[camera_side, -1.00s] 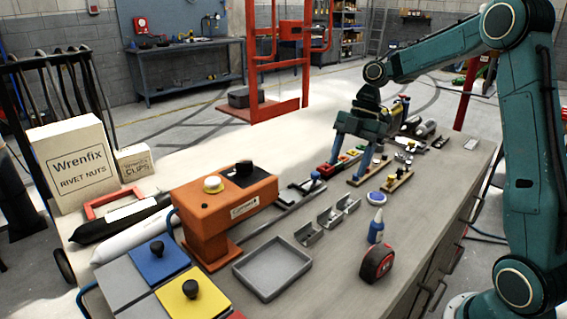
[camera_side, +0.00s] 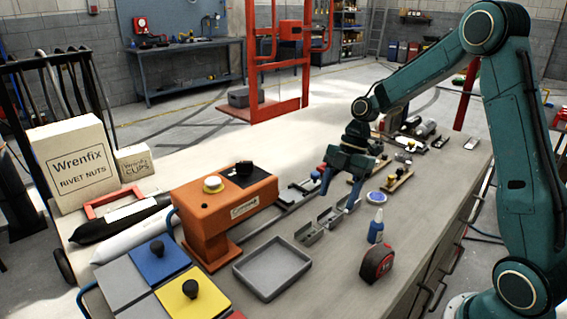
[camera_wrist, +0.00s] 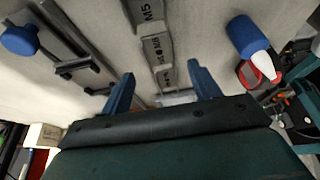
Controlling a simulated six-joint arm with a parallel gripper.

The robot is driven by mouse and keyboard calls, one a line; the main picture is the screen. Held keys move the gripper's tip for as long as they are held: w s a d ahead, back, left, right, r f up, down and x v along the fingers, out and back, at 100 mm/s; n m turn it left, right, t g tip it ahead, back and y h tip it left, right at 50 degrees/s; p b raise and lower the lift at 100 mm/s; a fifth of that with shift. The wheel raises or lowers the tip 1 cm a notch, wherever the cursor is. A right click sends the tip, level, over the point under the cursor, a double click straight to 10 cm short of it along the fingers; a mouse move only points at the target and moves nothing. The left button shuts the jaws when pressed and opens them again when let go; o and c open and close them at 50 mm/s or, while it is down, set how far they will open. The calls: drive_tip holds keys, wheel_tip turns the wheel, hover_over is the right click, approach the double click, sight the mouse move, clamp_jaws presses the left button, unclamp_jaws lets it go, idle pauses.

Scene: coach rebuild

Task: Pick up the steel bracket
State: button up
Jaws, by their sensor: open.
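A row of three small grey metal pieces, bracket-like channels with dark markings, lies on the bench; I cannot tell which is meant by the steel bracket. In the side view the near piece (camera_side: 308,233) and middle piece (camera_side: 327,217) show, and the far one is partly covered by my finger. In the wrist view the pieces run away between my fingers, with a marked one (camera_wrist: 157,48) in the middle. My gripper (camera_side: 340,192) is open and empty, pointing down above the far end of the row. Its two blue fingers (camera_wrist: 160,72) are apart.
An orange machine (camera_side: 222,205) is at the left, with an empty grey tray (camera_side: 272,268) in front. A clamp with a blue knob (camera_wrist: 20,40) lies beside the row.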

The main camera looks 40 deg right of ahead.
sight(329, 221)
drive_tip(key=shift+x, duration=2.35)
drive_tip(key=shift+c, duration=0.4)
drive_tip(key=c, duration=1)
